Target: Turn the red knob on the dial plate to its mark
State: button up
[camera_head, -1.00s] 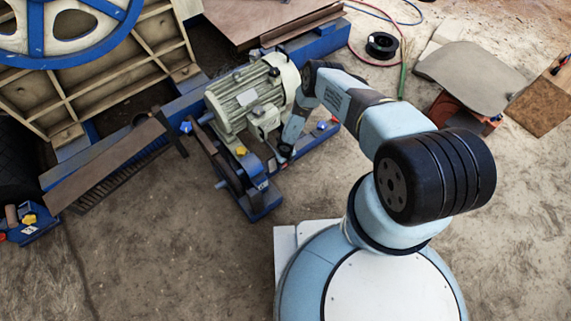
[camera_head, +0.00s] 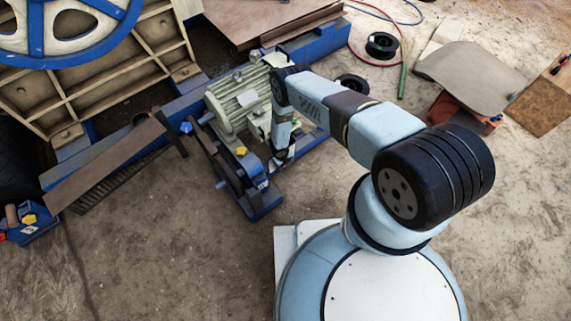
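A small red-orange knob (camera_head: 3,238) shows at the far left edge, by a blue block (camera_head: 38,232) with a yellow knob (camera_head: 29,219) and a white label. Whether this is the dial plate's red knob is unclear. A small red spot on the blue frame right of the motor, seen earlier, is now covered by my arm. My gripper (camera_head: 277,163) points down beside the motor's right front, close to the blue frame. Its fingers are too small and dark to tell open from shut. No dial mark can be made out.
A grey-green motor (camera_head: 238,103) stands on the blue frame (camera_head: 264,207), with a yellow knob (camera_head: 241,151) in front. A blue knob (camera_head: 186,127) is at its left. A large blue wheel (camera_head: 70,30) is at upper left. Dirt ground in front is clear.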

jog(key=shift+t+h, duration=0.3)
jog(key=shift+h, duration=0.1)
jog(key=o, duration=1)
jog(key=shift+c, duration=0.2)
jog(key=shift+r, duration=0.1)
jog(key=v, duration=1.3)
jog(key=shift+r, duration=0.2)
jog(key=shift+s+a, duration=0.1)
